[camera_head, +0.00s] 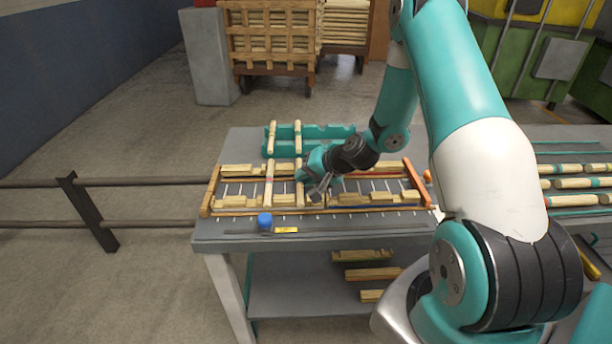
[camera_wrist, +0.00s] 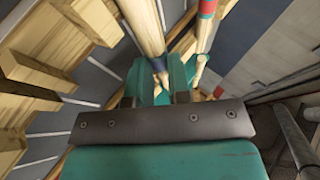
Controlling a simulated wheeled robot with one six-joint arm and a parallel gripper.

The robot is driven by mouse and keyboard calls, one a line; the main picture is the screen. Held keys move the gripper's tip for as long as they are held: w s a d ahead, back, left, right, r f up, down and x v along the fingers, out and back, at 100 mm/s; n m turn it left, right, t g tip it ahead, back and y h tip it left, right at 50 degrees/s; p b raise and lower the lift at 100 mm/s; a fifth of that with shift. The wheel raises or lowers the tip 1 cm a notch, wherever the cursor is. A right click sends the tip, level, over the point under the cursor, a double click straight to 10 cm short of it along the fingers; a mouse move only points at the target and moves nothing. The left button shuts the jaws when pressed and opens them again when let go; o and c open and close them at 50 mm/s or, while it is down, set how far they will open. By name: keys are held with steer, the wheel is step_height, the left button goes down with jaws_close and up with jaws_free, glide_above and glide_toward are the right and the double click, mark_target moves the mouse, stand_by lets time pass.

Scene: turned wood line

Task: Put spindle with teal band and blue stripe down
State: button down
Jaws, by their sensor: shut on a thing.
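My gripper (camera_head: 312,188) is low over the slatted wooden rack (camera_head: 208,200) on the grey workbench. It is shut on a pale turned-wood spindle (camera_head: 299,187), which lies lengthwise across the rack. In the wrist view the held spindle (camera_wrist: 143,22) runs down between my teal fingers (camera_wrist: 160,82).
A teal tray (camera_head: 335,132) stands behind the rack. A blue cap-like object (camera_head: 265,221) sits near the bench's front edge. Banded spindles (camera_head: 575,183) lie on the right. Wooden blocks line the rack on both sides. A rail (camera_head: 140,182) runs along the left.

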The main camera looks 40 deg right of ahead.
steer(key=c, duration=1.1)
jaws_free()
steer(key=shift+r+p, duration=0.35)
steer(key=shift+p, duration=0.05)
steer(key=b+v, duration=0.2)
steer(key=v, duration=0.9)
steer(key=s+a+r+n+g+y, duration=0.15)
steer(key=a+r+n, duration=0.25)
steer(key=a, duration=0.4)
steer(key=s+a+r+n+g+y, duration=0.1)
steer(key=s+a+r+n+g, duration=0.15)
steer(key=a, duration=0.65)
steer(key=s+a+r+n+g, duration=0.1)
steer(key=s+a+r+n, duration=0.1)
steer(key=s, duration=0.3)
steer(key=s+a+r+n+g+h, duration=0.1)
steer(key=s+a+r+n+g, duration=0.1)
steer(key=s+a+n, duration=0.2)
steer(key=s+a+r+n+g+h, duration=0.1)
steer(key=s+a+r+n, duration=0.2)
steer(key=s, duration=0.4)
steer(key=shift+s+a+r+g+h, duration=0.1)
steer(key=shift+s+a+g+h, duration=0.1)
steer(key=shift+a, duration=0.2)
steer(key=shift+s+a+g+h, duration=0.1)
steer(key=shift+s+a+g, duration=0.1)
steer(key=shift+a, duration=0.25)
steer(key=shift+w, duration=0.1)
